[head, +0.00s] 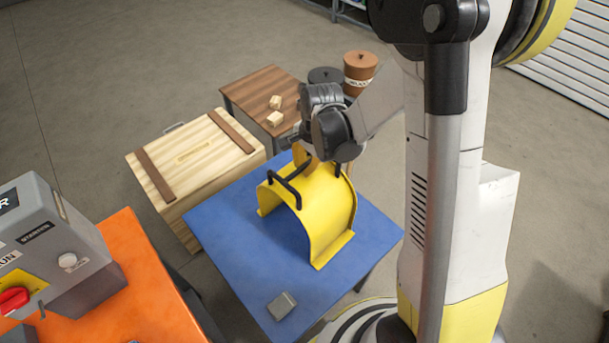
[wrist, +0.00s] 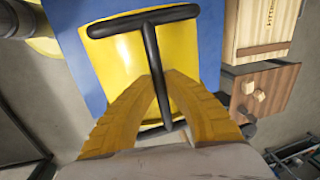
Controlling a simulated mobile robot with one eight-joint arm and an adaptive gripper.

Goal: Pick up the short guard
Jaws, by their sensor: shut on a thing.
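The short guard (head: 322,215) is a yellow arched cover with black bar handles on top. It stands upright on the blue table (head: 233,232), its flange at or very near the tabletop. My gripper (head: 308,160) is above the guard's far upper side. In the wrist view my gripper (wrist: 157,82) has its two yellowish fingers closed on the stem of a black T-shaped handle (wrist: 150,45). The yellow guard (wrist: 118,62) shows beneath the handle. The far side of the guard is partly hidden by my wrist.
A wooden crate (head: 192,155) stands left of the blue table. A grey block (head: 282,305) lies on the blue table's front. A grey control box (head: 60,250) sits on an orange table (head: 150,290).

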